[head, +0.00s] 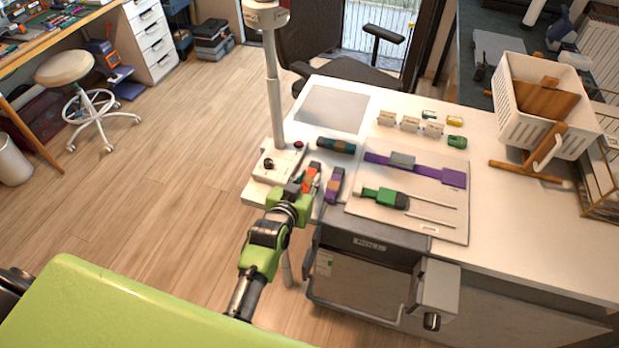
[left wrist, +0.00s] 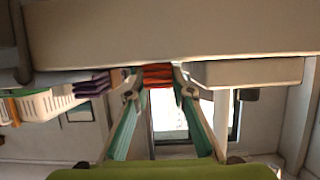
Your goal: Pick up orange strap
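The orange strap (head: 312,172) is a small folded bundle near the left front edge of the white table. In the left wrist view the orange strap (left wrist: 157,75) lies between the two fingertips of my left gripper (left wrist: 157,92). The fingers flank its two sides with little or no visible gap; whether they press on it is unclear. In the head view my left gripper (head: 308,186) reaches in at the table edge and hides part of the strap. My right gripper is not in view.
A folded purple strap (head: 334,186) lies just right of the orange one. A white stand with a pole (head: 275,100) rises close on the left. A dark green cylinder (head: 336,146) lies behind. A board (head: 375,208) carries a laid-out purple strap (head: 428,171) and a green-handled tool (head: 384,197).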

